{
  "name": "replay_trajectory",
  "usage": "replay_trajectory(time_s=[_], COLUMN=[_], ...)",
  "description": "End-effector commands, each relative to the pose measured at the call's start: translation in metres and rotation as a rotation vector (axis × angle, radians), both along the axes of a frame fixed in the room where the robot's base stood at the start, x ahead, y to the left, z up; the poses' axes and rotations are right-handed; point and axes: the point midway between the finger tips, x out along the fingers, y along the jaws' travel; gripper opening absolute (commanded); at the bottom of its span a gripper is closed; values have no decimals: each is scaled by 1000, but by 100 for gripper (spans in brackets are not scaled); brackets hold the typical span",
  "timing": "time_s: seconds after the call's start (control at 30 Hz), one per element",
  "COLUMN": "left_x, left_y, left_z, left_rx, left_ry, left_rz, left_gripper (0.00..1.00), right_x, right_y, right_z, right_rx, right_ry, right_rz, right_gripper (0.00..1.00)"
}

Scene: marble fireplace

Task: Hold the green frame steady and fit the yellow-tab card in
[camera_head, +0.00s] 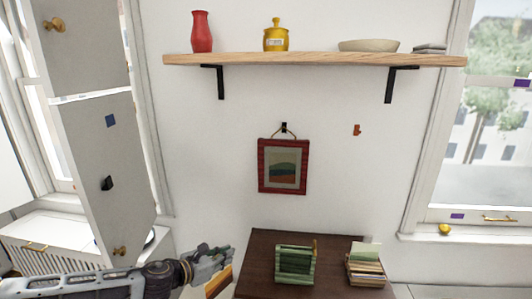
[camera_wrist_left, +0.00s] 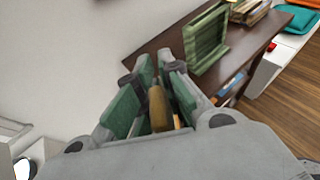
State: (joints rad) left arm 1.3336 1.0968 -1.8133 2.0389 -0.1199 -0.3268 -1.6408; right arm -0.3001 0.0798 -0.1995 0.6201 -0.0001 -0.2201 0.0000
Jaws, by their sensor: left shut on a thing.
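The green frame (camera_head: 295,264) stands on the dark table. A thin yellow piece sticks up at its back right corner; I cannot tell whether it is the card's tab. The frame also shows in the left wrist view (camera_wrist_left: 207,45), beyond the fingers. My left gripper (camera_head: 230,258) is left of the table, apart from the frame. In the left wrist view its green-padded fingers are shut on a tan-brown piece (camera_wrist_left: 157,108). I cannot tell whether this piece is the yellow-tab card. My right gripper is not in view.
The dark table (camera_head: 262,258) also bears a stack of cards or books (camera_head: 366,270) at right. A red-framed picture (camera_head: 283,166) hangs above. A wooden shelf (camera_head: 310,59) holds a red vase (camera_head: 202,33) and a yellow jar (camera_head: 276,38). A tall grey door panel (camera_head: 110,165) stands left.

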Motion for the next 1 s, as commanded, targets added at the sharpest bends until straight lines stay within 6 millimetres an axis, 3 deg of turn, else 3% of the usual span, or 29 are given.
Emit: replay_trajectory(time_s=[1.0], left_x=[-9], left_y=[23], left_z=[-17], left_rx=[0], left_ry=[3], left_rz=[119], left_gripper=[0], right_x=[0], right_y=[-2], right_z=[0], right_rx=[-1], right_ry=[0], right_rz=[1], right_gripper=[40])
